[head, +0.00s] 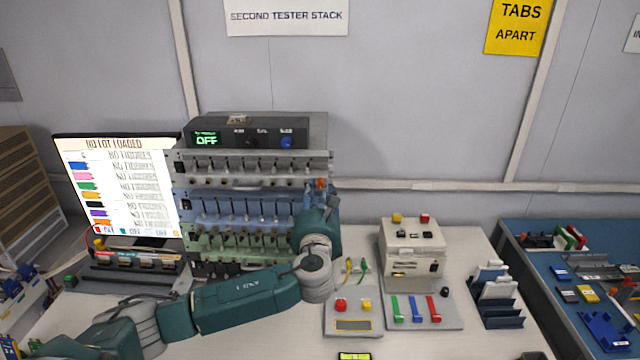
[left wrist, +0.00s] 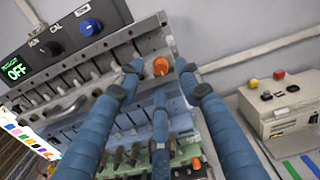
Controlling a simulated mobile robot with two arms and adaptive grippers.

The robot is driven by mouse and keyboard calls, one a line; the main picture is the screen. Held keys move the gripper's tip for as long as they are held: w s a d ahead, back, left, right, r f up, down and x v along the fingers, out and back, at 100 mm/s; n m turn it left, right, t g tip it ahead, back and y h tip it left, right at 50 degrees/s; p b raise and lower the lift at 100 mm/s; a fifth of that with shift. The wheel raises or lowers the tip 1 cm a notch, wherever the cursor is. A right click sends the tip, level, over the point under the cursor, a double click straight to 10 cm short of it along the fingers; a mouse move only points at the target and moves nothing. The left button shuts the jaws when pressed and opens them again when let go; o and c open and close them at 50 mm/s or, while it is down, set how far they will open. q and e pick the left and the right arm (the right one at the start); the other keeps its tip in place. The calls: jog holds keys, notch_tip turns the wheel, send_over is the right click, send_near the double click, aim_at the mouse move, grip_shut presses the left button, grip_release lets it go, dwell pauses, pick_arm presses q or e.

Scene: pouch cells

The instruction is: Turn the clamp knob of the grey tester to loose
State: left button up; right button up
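The grey tester (head: 250,181) is the top rack of the stack, above a blue and a green one. Its orange clamp knob (head: 321,183) sits at the rack's right end and also shows in the left wrist view (left wrist: 161,66). My left gripper (left wrist: 159,74) is open, with blue fingertips to the left, right and below the knob. I see gaps between the fingertips and the knob; whether any finger touches it I cannot tell. In the head view my left arm hides most of the fingers. My right gripper is not in view.
A black unit (head: 262,134) reading OFF stands on the stack. A lit screen (head: 117,180) is to its left. A cream box (head: 411,262) and a base with red and yellow buttons (head: 352,324) stand right of my arm. A blue mat (head: 545,262) lies farther right.

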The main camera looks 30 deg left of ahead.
aim_at(320, 183)
pick_arm(q)
jog(key=shift+p+x, duration=0.3)
jog(key=shift+x, duration=1.05)
grip_shut()
